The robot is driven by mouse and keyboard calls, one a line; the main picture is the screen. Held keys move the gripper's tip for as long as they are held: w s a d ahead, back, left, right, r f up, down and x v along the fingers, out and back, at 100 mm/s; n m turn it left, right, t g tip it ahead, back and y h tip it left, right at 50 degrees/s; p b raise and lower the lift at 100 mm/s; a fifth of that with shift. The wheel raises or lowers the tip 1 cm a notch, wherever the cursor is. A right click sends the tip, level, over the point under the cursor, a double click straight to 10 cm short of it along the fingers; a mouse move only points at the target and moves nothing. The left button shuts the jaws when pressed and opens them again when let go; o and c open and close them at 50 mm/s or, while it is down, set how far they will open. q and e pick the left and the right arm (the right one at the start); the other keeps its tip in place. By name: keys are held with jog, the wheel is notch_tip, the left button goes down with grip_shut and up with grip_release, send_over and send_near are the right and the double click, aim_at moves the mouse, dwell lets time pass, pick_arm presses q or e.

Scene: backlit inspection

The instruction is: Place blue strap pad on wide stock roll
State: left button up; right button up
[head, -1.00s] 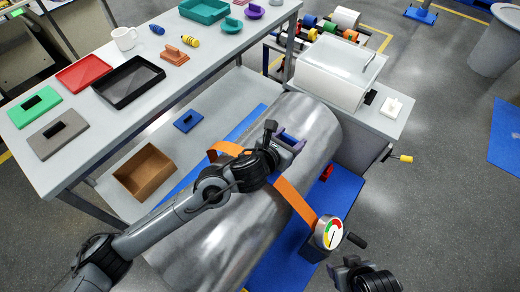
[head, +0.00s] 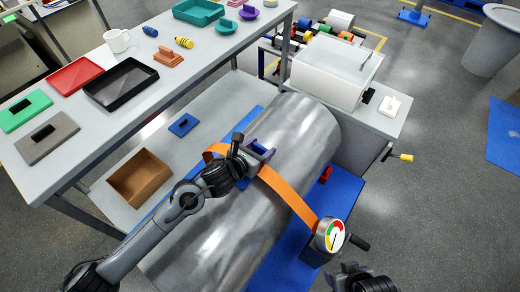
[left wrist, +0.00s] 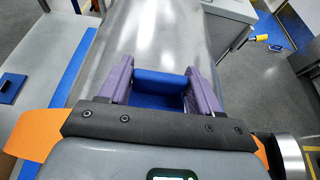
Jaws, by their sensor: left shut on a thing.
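The wide stock roll (head: 225,215) is a large shiny metal cylinder lying on a blue base, with an orange strap (head: 290,195) across it. My left gripper (head: 262,149), with purple fingers, is over the roll's upper part beside the strap. It is shut on the blue strap pad, a blue block that shows between the fingers in the left wrist view (left wrist: 160,88). I cannot tell whether the pad touches the roll. My right gripper (head: 350,272) is partly in view at the bottom, dark, its jaws unclear.
A round gauge (head: 329,235) sits at the strap's right end. A blue plate with a dark block (head: 183,125) and a brown open box (head: 140,177) are on the lower shelf. The upper table holds trays (head: 125,82) and a mug (head: 117,40). A white-topped box (head: 335,72) stands behind the roll.

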pick_arm(q)
jog(key=shift+f, duration=0.1)
jog(key=o, duration=1.1)
jog(key=shift+s+a+r, duration=0.1)
jog(key=shift+r, duration=0.15)
jog(key=p+v, duration=0.2)
jog(key=v, duration=0.8)
jog(key=shift+s+a+p, duration=0.15)
jog(key=shift+a+p, duration=0.05)
jog(key=shift+p, duration=0.2)
jog(key=shift+s+a+r, duration=0.25)
jog(key=shift+s+a, duration=0.05)
jog(key=shift+s, duration=0.15)
